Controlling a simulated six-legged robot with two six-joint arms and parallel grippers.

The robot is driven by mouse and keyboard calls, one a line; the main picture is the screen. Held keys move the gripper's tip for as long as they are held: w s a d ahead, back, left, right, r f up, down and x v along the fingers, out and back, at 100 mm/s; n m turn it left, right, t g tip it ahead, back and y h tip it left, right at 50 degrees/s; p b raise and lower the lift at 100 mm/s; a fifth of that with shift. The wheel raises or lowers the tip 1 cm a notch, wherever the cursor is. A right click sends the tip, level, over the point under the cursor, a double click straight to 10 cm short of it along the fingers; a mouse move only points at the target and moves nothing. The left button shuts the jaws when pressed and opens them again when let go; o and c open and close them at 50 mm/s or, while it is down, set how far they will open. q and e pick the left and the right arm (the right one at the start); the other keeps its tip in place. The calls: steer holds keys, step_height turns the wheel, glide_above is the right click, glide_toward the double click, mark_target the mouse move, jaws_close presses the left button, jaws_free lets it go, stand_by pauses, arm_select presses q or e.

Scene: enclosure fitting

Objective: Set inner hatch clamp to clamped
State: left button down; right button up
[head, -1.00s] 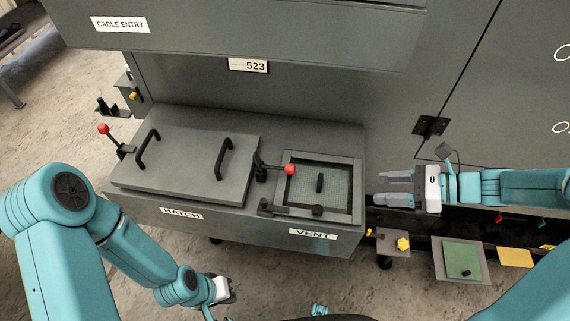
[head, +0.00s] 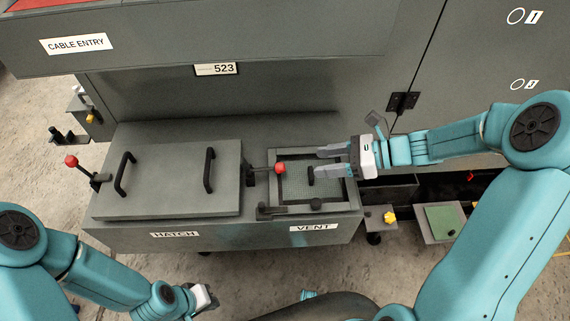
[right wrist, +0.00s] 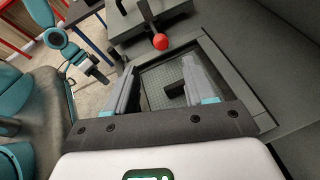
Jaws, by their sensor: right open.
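The hatch (head: 165,190) is a grey lid with two black handles, lying closed on the enclosure. The inner clamp (head: 280,168) is a black lever with a red ball knob at the hatch's right edge, lying roughly level and pointing right toward the vent. Its knob also shows in the right wrist view (right wrist: 160,41), beyond the fingertips. My right gripper (head: 318,161) is open and empty above the vent, to the right of the knob and apart from it. My left gripper (head: 207,298) hangs low in front of the enclosure; its jaws are too small to judge.
The outer clamp (head: 71,161), also red-knobbed, stands tilted up at the hatch's left side. The vent (head: 345,208) is a framed mesh panel with a black handle below my right gripper. The enclosure wall (head: 300,85) rises behind. A yellow knob (head: 389,216) sits at the right.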

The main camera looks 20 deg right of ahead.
steer(key=x, duration=0.9)
steer(key=shift+w+a+f, duration=0.15)
steer(key=shift+a+f, duration=0.1)
steer(key=shift+a, duration=0.05)
steer(key=shift+d, duration=0.1)
steer(key=c, duration=0.9)
steer(key=shift+r, duration=0.1)
jaws_close()
